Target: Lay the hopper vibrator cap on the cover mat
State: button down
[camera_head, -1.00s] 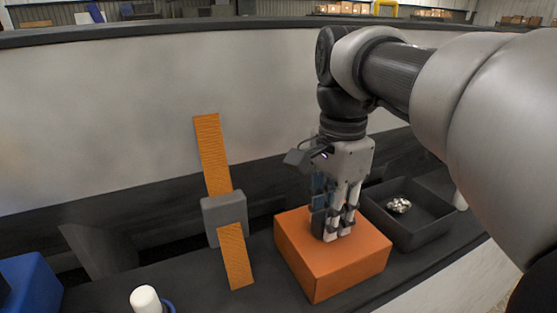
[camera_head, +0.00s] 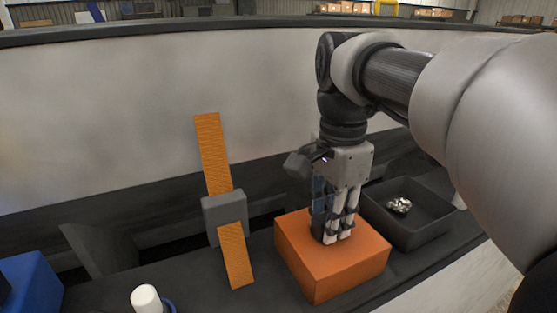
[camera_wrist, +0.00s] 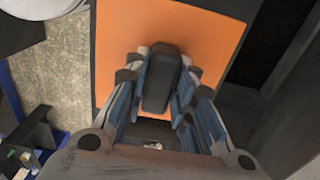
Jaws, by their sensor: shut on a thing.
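My gripper (camera_head: 333,238) points straight down over the flat top of an orange block (camera_head: 345,275). It is shut on a dark, rounded-edged block, which I take for the hopper vibrator cap (camera_wrist: 160,78). In the wrist view the cap is between the blue-sided fingers, above the orange surface (camera_wrist: 115,40). No separate mat is clearly identifiable; the orange top may be the cover mat.
A dark open tray (camera_head: 425,228) with small shiny parts (camera_head: 399,205) stands right of the orange block. To the left are an orange strip (camera_head: 237,262) crossed by a grey block (camera_head: 223,214), a white-topped cylinder (camera_head: 146,299) and a blue box (camera_head: 30,283). A pale wall rises behind.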

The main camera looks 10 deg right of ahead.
jog(key=c, duration=1.3)
grip_release()
notch_tip(320, 180, up, 6)
jog(key=p, duration=0.6)
